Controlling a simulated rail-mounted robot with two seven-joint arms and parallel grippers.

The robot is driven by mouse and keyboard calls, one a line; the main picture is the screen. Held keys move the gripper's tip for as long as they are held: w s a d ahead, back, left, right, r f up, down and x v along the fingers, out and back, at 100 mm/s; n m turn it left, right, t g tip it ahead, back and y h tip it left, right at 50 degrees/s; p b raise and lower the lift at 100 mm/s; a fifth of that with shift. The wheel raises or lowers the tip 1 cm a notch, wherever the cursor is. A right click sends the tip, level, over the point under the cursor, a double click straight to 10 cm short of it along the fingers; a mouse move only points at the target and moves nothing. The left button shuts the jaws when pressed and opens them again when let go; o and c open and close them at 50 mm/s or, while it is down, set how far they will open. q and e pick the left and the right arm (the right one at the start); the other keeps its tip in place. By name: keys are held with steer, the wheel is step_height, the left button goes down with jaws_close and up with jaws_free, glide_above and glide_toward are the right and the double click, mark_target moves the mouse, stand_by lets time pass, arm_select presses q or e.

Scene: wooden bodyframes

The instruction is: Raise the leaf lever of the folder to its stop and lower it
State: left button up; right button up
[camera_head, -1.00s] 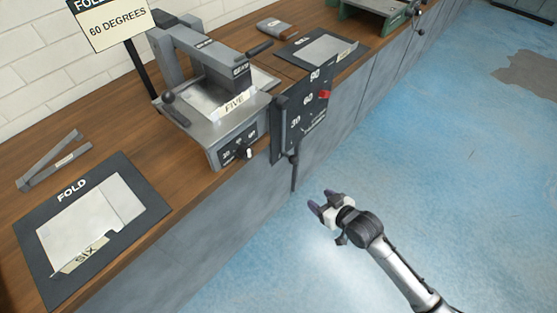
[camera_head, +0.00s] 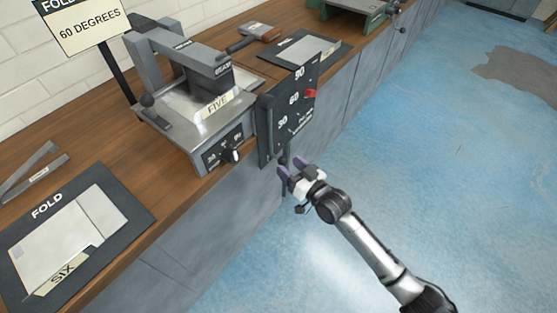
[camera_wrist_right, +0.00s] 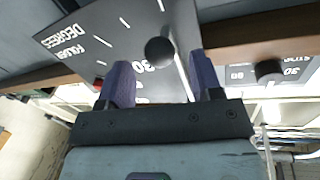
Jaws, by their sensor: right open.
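The grey folder (camera_head: 185,125) stands on the bench with a sheet tagged FIVE (camera_head: 217,104) in it. Its dark angle plate (camera_head: 275,130) carries 30, 60 and 90 marks and a red stop (camera_head: 310,93) near 60. The leaf lever (camera_head: 285,156) hangs down at the plate's lower edge, partly hidden by my gripper. In the wrist view the lever's round knob (camera_wrist_right: 159,52) and pale rod appear between the fingers. My right gripper (camera_head: 291,168) is open at the lever; I cannot tell whether a finger touches it. My left gripper is not in view.
A sign (camera_head: 85,25) reads 60 DEGREES. A FOLD mat (camera_head: 125,205) with a sheet tagged SIX lies at the left front. Another mat (camera_head: 328,52) with a sheet and a green machine (camera_head: 345,8) are farther along the bench. The blue floor (camera_head: 430,170) is clear.

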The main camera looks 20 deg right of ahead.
mark_target(280, 158)
steer(key=shift+b+x, duration=1.05)
steer(key=shift+x, duration=1.7)
steer(key=shift+d+f, duration=0.1)
jaws_close()
